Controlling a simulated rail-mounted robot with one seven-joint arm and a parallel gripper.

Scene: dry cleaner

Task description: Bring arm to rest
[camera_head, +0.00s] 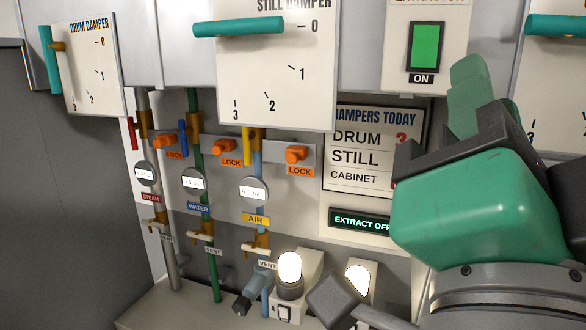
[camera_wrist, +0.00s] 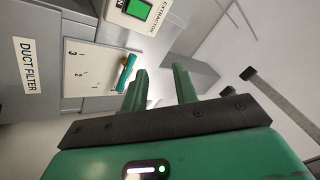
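My arm and gripper (camera_head: 484,88) stand at the right of the head view, in front of the panel wall. The green gripper body is large and close to the camera, with its fingers pointing up. In the wrist view the two green fingers of my gripper (camera_wrist: 160,72) are apart with nothing between them. The fingers touch nothing that I can see. Beyond them is a dial plate with a teal handle (camera_wrist: 126,73). My arm hides part of the panel to the right of the dampers sign.
The green extractor switch (camera_head: 425,47) reads ON; a display (camera_head: 360,222) reads EXTRACT OFF. Valved pipes, orange locks (camera_head: 298,154), a lit lamp (camera_head: 290,268) and a dampers sign (camera_head: 345,158) fill the wall.

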